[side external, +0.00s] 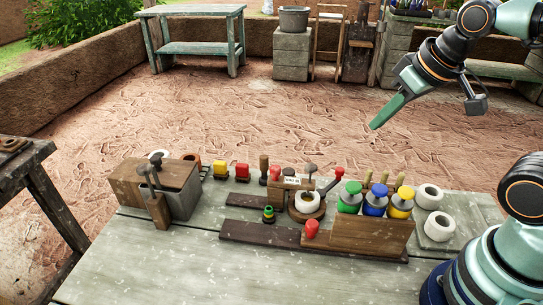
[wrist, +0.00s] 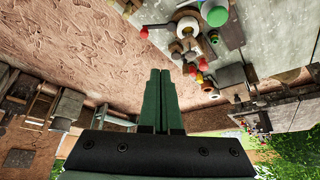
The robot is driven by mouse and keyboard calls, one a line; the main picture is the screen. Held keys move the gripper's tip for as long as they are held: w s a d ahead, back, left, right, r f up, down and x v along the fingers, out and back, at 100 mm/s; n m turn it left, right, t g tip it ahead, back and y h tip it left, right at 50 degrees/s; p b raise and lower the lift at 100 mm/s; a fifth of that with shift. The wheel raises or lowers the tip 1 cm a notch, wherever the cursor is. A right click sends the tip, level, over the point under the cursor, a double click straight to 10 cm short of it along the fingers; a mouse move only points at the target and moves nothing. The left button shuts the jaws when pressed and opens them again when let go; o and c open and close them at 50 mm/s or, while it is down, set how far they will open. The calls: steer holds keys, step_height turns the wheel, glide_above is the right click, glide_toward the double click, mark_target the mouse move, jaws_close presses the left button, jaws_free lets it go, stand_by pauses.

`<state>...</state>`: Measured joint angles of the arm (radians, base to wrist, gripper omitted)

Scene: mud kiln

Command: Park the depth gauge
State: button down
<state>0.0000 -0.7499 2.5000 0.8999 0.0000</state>
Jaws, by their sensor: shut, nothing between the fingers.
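My gripper (side external: 384,116) is high above the ground beyond the table, to the upper right, its green fingers closed together and empty. In the wrist view the fingers (wrist: 160,75) lie side by side, pointing toward the bench items. I cannot tell which item is the depth gauge. A slim tool with a red knob (side external: 338,172) leans behind the white roll (side external: 307,201), which sits on a round wooden base. Dark-knobbed tools (side external: 145,170) stand at the grey-and-wood box (side external: 180,182) on the left.
A wooden rack (side external: 370,238) near the front right has green, blue and yellow topped containers by it. White rolls (side external: 438,227) lie to its right. The table's front left (side external: 150,265) is clear.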

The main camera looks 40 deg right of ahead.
stand_by(0.4)
steer(key=c, duration=1.1)
jaws_free()
steer(key=o, duration=0.5)
steer(key=shift+w+a+r, duration=0.15)
steer(key=shift+w, duration=0.05)
steer(key=w+a+r+n+g, duration=0.1)
steer(key=w+a+n+g, duration=0.1)
steer(key=w+a, duration=0.4)
steer(key=shift+w+r+g, duration=0.35)
steer(key=shift+w+g, duration=0.25)
steer(key=shift+w, duration=0.65)
steer(key=n+g, duration=0.2)
glide_above(275, 167)
step_height(275, 167, down, 5)
step_height(275, 167, down, 11)
steer(key=shift+f, duration=0.1)
